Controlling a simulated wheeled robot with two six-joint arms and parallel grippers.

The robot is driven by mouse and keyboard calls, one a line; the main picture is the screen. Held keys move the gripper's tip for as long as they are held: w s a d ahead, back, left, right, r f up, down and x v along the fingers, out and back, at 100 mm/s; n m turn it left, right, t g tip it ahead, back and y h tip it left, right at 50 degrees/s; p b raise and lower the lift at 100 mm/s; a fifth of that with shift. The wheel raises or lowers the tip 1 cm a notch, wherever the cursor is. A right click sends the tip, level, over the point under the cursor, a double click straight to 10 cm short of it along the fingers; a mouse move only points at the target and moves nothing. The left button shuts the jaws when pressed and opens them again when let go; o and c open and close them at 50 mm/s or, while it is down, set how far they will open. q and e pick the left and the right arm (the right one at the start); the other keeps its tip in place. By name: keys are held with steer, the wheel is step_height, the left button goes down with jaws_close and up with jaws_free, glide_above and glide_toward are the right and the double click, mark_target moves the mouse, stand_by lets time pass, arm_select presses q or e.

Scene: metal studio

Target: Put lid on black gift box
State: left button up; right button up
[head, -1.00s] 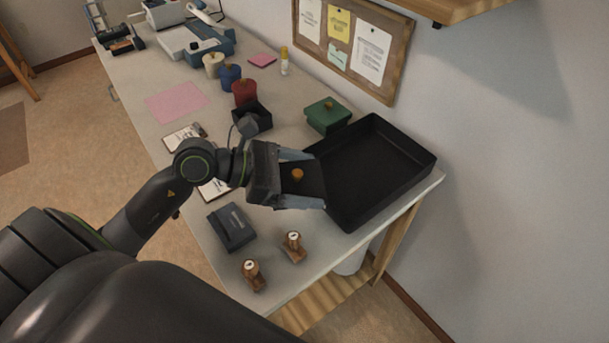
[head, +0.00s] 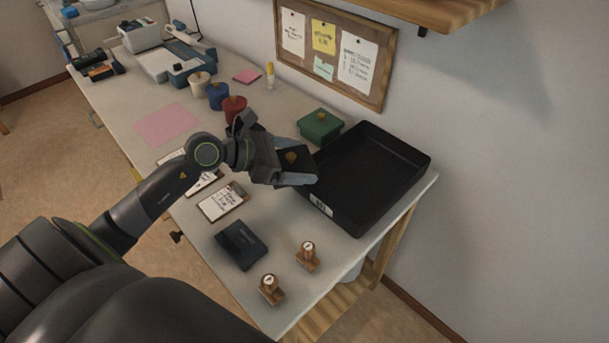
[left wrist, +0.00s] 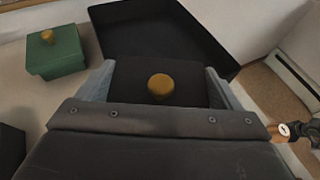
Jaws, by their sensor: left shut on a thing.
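The black lid (head: 303,160) with a gold knob (head: 291,157) is held in my left gripper (head: 297,166), which is shut on it. In the left wrist view the lid (left wrist: 130,78) sits between the two fingers of the gripper (left wrist: 158,80), knob facing the camera. The lid is over the near-left edge of the black tray. The black gift box is mostly hidden behind my left wrist in the head view. A dark block (left wrist: 9,152) at the left edge of the left wrist view looks like that box. My right gripper is not in view.
A large empty black tray (head: 345,213) stands right of the lid. A green box (head: 320,128) with its lid on stands behind. Red (head: 234,107) and blue (head: 217,97) pots, a clipboard (head: 222,201), a dark case (head: 241,245) and two wooden stamps (head: 308,254) are nearby.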

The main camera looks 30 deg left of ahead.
arm_select(q)
steer(key=w+a+n+t+y, duration=0.25)
steer(key=w+a, duration=0.55)
steer(key=a, duration=0.5)
steer(key=n+y, duration=0.3)
glide_above(257, 124)
steer(key=s, duration=0.3)
steer(key=shift+w+a+r+t, duration=0.25)
steer(key=shift+a+t, duration=0.2)
step_height(257, 124, down, 4)
steer(key=b, duration=0.3)
steer(key=shift+r, duration=0.1)
steer(key=shift+f+b, duration=0.65)
steer(key=shift+b, duration=0.15)
steer(key=shift+f, duration=0.1)
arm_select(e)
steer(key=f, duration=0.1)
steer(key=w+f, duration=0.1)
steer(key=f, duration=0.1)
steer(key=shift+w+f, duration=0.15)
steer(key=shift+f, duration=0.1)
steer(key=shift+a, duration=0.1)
arm_select(q)
steer(key=shift+f+b, duration=0.85)
steer(key=shift+f, duration=0.2)
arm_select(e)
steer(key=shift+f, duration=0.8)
